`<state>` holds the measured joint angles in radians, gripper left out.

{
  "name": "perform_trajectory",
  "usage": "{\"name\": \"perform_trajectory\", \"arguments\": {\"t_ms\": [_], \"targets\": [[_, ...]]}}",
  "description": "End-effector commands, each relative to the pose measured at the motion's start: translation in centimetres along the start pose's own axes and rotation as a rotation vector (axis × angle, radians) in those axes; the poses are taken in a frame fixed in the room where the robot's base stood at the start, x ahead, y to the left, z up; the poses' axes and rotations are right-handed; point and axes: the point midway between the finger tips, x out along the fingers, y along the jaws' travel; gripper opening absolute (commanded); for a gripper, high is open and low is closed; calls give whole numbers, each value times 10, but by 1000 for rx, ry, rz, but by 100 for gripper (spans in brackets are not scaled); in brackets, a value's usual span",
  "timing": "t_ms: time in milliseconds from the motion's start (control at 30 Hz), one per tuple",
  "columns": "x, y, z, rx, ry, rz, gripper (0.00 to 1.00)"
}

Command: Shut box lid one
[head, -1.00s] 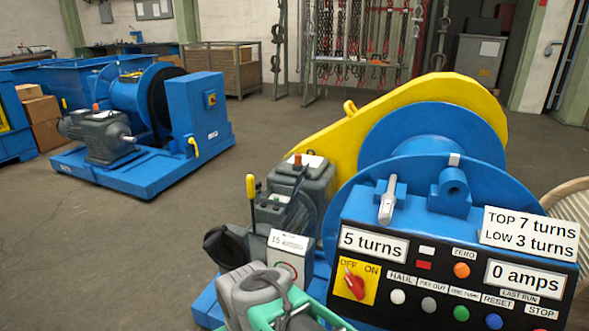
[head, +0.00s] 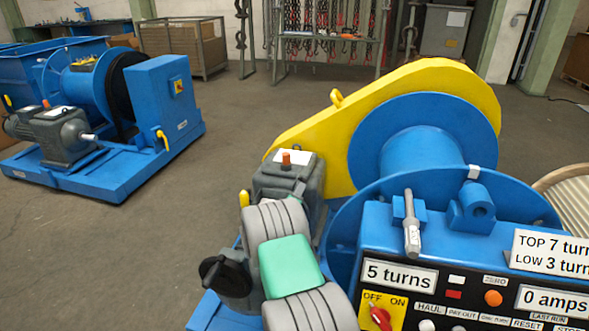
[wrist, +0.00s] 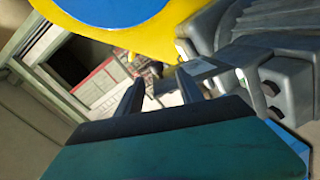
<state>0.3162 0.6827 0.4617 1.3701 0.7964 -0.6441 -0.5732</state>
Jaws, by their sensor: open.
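I cannot surely pick out box lid one in either view. In the wrist view my gripper (wrist: 160,88) is open and empty, its two dark fingers apart. A flat grey plate (wrist: 203,68) shows just beyond the right finger, beside a grey ribbed motor housing (wrist: 275,60); whether they touch is unclear. In the head view my grey and green arm covers the space left of the control panel (head: 455,250), and my fingertips are hidden. A grey gear housing (head: 285,185) with a white plate and orange knob on top stands just beyond my arm.
The blue winch drum (head: 425,155) and yellow chain guard (head: 350,125) rise right of my arm. A black round part with a lever (head: 222,275) sits left of it. A second blue winch (head: 110,120) stands at the far left. Floor between the winches is clear.

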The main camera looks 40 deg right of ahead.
Motion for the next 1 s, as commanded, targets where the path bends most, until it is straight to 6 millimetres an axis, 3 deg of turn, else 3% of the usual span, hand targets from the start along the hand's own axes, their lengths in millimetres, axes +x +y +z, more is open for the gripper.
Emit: {"name": "perform_trajectory", "arguments": {"t_ms": [267, 600, 900, 1000], "targets": [[24, 0, 10, -106, 43, 97, 44], [82, 4, 6, -102, 45, 93, 44], [89, 6, 5, -103, 47, 91, 44], [89, 6, 5, -103, 47, 91, 38]]}}
